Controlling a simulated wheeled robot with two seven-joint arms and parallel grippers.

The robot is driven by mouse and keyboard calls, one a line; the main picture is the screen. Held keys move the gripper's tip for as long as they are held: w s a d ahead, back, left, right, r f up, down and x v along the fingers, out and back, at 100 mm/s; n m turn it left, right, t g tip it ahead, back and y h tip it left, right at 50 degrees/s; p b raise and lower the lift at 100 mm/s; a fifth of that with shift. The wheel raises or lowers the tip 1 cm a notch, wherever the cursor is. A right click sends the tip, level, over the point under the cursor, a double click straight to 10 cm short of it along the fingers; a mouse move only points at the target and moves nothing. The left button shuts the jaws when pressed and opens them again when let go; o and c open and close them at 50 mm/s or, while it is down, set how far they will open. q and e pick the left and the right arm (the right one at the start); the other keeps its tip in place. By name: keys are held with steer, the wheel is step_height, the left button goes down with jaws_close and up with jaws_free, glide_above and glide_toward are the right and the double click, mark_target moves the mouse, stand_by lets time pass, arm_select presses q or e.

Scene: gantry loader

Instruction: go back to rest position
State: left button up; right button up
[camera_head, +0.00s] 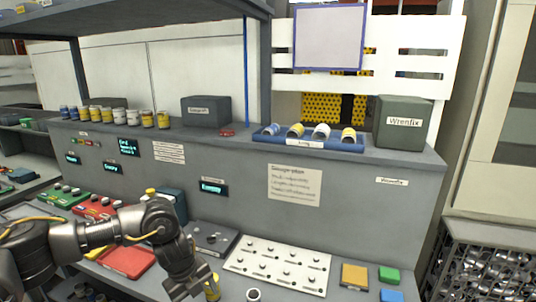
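My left arm comes in from the left, and its gripper (203,287) points down near the bottom edge, over the lower worktop. A small yellow item (212,288) is right at the fingertips. I cannot tell whether the fingers hold it or it stands beside them. The finger opening is mostly hidden by the gripper body. My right arm and gripper are not in view.
A white panel with knobs (277,265) lies right of my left gripper. A red tray (127,260) is under the arm. Yellow, green and blue blocks (354,275) lie at right. The shelf above holds several jars, a blue tray (308,143) and a dark Wrenfix box (403,122).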

arm_select(q)
steer(key=s+d+f+n+t+h, duration=0.15)
steer(key=s+d+h, duration=0.3)
steer(key=d, duration=0.75)
steer(key=s+d+f+n+t+h, duration=0.1)
steer(key=s+d+n+t+h, duration=0.4)
steer(key=d, duration=0.6)
steer(key=s+a+f+n+y, duration=0.35)
steer(key=a+n, duration=0.25)
steer(key=a, duration=0.2)
steer(key=s+a+f+n+y, duration=0.2)
steer(key=s+a+n+y, duration=0.2)
steer(key=a+n, duration=0.25)
steer(key=s+a+f+n+g+y, duration=0.2)
steer(key=s+a+f+n, duration=0.1)
steer(key=s+a, duration=0.45)
steer(key=s+a+f+n+g+y, duration=0.2)
steer(key=s+a+f+n, duration=0.1)
steer(key=s+a, duration=0.45)
step_height(320, 180, down, 28)
steer(key=s+g+b, duration=0.1)
steer(key=s+b, duration=0.1)
steer(key=s+a+f+g+b, duration=0.1)
steer(key=s+a+f, duration=0.1)
steer(key=s+f, duration=1.4)
steer(key=shift+a+f, duration=0.2)
steer(key=shift+a, duration=0.1)
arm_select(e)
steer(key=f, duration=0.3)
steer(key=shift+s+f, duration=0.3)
